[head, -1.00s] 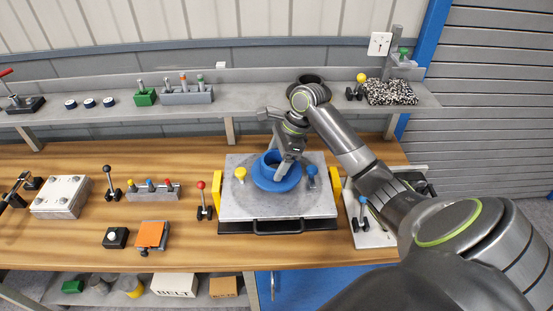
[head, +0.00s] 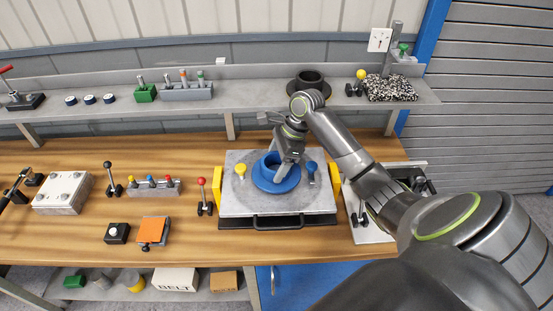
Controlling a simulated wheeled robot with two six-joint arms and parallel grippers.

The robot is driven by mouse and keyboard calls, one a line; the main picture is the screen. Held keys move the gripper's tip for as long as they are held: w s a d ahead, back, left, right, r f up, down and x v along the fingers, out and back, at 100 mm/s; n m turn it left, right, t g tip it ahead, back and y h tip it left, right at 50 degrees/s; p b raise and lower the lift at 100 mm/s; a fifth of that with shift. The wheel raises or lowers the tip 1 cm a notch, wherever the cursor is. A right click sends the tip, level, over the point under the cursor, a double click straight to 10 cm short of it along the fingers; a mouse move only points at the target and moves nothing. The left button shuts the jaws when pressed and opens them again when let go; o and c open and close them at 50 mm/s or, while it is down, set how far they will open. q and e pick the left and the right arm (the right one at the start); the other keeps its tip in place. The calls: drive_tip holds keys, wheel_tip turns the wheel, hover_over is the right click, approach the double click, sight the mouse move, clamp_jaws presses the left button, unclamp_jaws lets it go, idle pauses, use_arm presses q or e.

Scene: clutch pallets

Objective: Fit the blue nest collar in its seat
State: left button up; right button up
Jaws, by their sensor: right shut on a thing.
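The blue nest collar (head: 277,180) is a wide flanged ring with a raised rim. It sits on or just above the grey pallet plate (head: 240,206), near its middle. My right gripper (head: 283,171) comes down from above and is shut on the collar's raised rim. The seat under the collar is hidden, so I cannot tell whether the flange is flush. A yellow-headed knob (head: 240,170) stands on the plate left of the collar and a blue-headed one (head: 312,168) stands close on its right. My left gripper is not in view.
Yellow side blocks (head: 218,184) flank the plate, and a black handle (head: 285,222) runs along its front. A red-knobbed lever (head: 202,195) stands just left. A dark flanged ring (head: 310,80) sits on the back shelf behind my arm.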

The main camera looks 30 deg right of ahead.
drive_tip(key=shift+f, duration=0.7)
drive_tip(key=o, duration=1.3)
drive_tip(key=shift+c, duration=0.2)
drive_tip(key=shift+r+p, duration=1.15)
drive_tip(key=shift+r, duration=2.4)
drive_tip(key=shift+f, duration=0.1)
